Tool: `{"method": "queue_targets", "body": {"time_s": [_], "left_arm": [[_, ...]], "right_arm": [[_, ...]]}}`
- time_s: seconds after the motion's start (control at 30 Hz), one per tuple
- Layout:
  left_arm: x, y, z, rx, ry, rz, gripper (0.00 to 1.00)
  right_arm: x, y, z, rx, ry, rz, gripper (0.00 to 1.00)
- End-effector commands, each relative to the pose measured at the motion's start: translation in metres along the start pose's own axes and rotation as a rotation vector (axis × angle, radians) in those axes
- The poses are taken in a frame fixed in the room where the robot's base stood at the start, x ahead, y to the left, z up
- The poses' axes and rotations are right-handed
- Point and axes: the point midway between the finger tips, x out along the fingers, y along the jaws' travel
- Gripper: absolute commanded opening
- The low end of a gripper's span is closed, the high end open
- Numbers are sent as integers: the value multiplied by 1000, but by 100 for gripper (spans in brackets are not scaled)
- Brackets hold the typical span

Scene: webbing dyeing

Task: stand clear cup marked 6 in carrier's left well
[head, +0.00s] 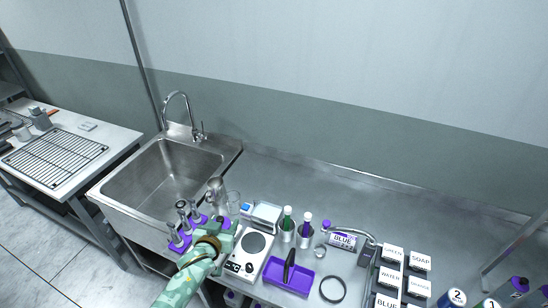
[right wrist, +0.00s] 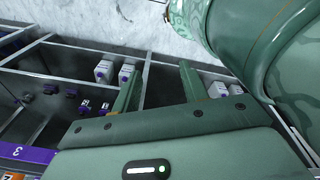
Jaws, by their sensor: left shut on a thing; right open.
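My left gripper (head: 230,222) is at the front edge of the counter beside the sink, shut on what looks like a clear cup (head: 234,201). The cup shows only as a faint outline, and its mark cannot be read. The purple carrier (head: 276,271) with a dark upright handle stands on the counter, right of the left gripper and apart from it. The carrier's inside is too small to make out clearly. My right gripper (right wrist: 158,82) is open and empty in the right wrist view, fingers apart above a lower shelf area.
A white scale (head: 247,262) stands between the left gripper and carrier. Metal tools in purple holders (head: 179,242) stand left of the gripper. The back counter is clear.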

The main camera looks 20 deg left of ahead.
Motion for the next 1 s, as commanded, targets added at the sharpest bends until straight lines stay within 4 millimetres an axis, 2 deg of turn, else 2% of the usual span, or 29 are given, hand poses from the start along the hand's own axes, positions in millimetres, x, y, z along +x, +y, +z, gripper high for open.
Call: {"method": "queue_targets", "body": {"time_s": [0.1, 0.23, 0.27, 0.37, 0.43, 0.5, 0.67, 0.9, 1.0], "left_arm": [[0, 0, 0, -1, 1, -1, 23], [0, -6, 10, -12, -1, -22, 23], [-1, -10, 7, -20, 2, -40, 23], [-5, -11, -21, -31, 9, -74, 23], [-7, -7, -34, -36, 10, -89, 23], [-11, 2, -45, -40, 12, -94, 23], [-32, 33, -55, -30, 9, -61, 23], [-72, 72, -42, 11, 4, 38, 23], [-82, 83, -32, 26, 3, 75, 23]], "right_arm": [[0, -8, -11, 6, 16, -10, 44], [0, -17, -18, 10, 26, -20, 44], [0, -17, -18, 10, 26, -21, 44], [2, -16, -17, 9, 25, -20, 44], [15, -16, -13, 9, 22, -19, 44], [37, -16, -9, 8, 18, -17, 44], [101, -18, 2, 6, 11, -16, 44], [189, -22, 17, 6, -4, -18, 44], [219, -25, 24, 6, -13, -21, 44]]}}
